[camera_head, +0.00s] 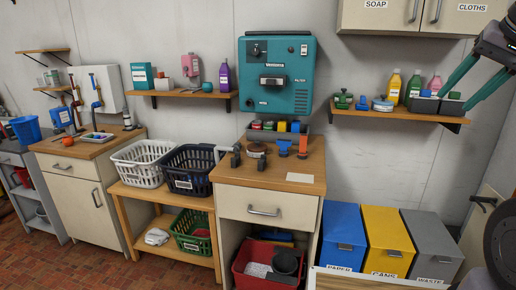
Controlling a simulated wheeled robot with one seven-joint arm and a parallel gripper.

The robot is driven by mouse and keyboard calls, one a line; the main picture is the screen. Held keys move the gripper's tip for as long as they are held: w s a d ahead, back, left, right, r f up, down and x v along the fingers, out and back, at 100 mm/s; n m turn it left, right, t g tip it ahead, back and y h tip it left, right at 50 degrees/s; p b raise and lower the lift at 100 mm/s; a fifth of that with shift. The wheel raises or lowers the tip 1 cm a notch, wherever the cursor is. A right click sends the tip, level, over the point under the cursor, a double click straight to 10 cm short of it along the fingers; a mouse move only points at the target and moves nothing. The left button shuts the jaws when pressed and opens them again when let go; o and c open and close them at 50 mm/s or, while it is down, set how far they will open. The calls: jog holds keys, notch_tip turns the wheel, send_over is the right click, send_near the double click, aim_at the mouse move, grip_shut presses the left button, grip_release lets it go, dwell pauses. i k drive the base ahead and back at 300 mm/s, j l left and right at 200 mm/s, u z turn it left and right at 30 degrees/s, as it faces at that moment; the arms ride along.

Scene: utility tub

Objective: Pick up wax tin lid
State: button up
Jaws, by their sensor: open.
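My gripper (453,102) reaches in from the upper right with two teal fingers spread apart and nothing between them. Its fingertips appear in front of the right end of the right wall shelf. A low round tin (382,105) with a pale top sits on that shelf, left of the gripper. Another low round tin (257,149) with a reddish side and brownish top sits on the middle wooden counter. A small dark round piece (262,163) is just in front of it. I cannot tell which of these is the wax tin lid; no label is readable.
The right shelf (345,112) also holds green pieces, bottles and dark trays. The middle counter (250,179) bears brushes and a pale card. A teal wall box (277,95) hangs above it. Blue, yellow and grey bins (415,225) stand at lower right.

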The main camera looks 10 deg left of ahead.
aim_at(257, 146)
jog(key=i+j+u, duration=0.3)
jog(key=i+j, duration=0.15)
jog(key=i+j+u, duration=0.3)
jog(key=i, duration=0.3)
